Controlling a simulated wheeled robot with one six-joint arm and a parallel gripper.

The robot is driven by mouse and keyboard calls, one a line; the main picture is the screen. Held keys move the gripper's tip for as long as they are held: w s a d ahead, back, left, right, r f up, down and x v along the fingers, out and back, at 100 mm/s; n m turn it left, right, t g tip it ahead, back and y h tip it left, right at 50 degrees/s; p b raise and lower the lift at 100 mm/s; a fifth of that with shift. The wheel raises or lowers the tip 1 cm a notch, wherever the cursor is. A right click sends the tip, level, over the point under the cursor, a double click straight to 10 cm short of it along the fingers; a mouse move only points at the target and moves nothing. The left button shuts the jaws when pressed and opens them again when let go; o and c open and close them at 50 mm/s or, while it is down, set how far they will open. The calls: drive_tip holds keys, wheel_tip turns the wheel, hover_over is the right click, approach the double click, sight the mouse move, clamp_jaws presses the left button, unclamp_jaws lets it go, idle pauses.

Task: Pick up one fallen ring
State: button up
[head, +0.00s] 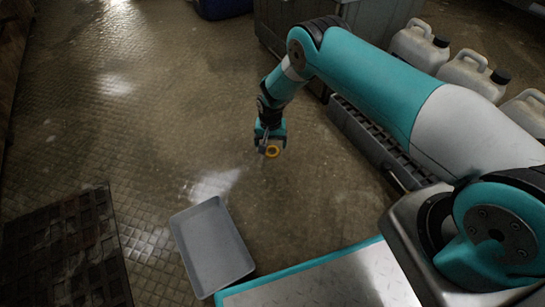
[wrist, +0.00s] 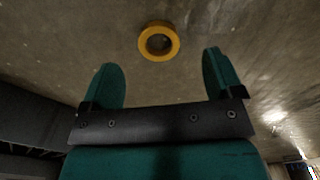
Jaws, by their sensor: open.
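A yellow-orange ring (wrist: 159,42) lies flat on the floor in the wrist view, its hole facing up. It shows beyond the tips of my gripper (wrist: 163,72), between the lines of the two teal fingers and a little apart from them. My gripper is open and nothing is between the fingers. In the head view the ring (head: 272,151) shows just at the lower end of my gripper (head: 268,147), partly covered by it. I cannot tell the exact height of the fingers above the floor.
A grey tray (head: 212,247) lies on the floor at the lower middle. A dark grate (head: 65,250) is at lower left. A dark slotted rail (head: 365,140) and white jugs (head: 465,75) stand to the right. Bare floor is open to the left.

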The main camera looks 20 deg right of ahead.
sight(272, 154)
drive_tip(key=f+b, duration=0.1)
drive_tip(key=f, duration=0.1)
drive_tip(key=f+b, duration=0.3)
drive_tip(key=f, duration=0.1)
drive_tip(key=shift+w+d+b, duration=0.2)
drive_tip(key=shift+d+b, duration=0.05)
drive_tip(key=shift+b, duration=0.1)
drive_tip(key=shift+r, duration=0.15)
drive_tip(key=shift+c, duration=0.5)
drive_tip(key=c, duration=0.9)
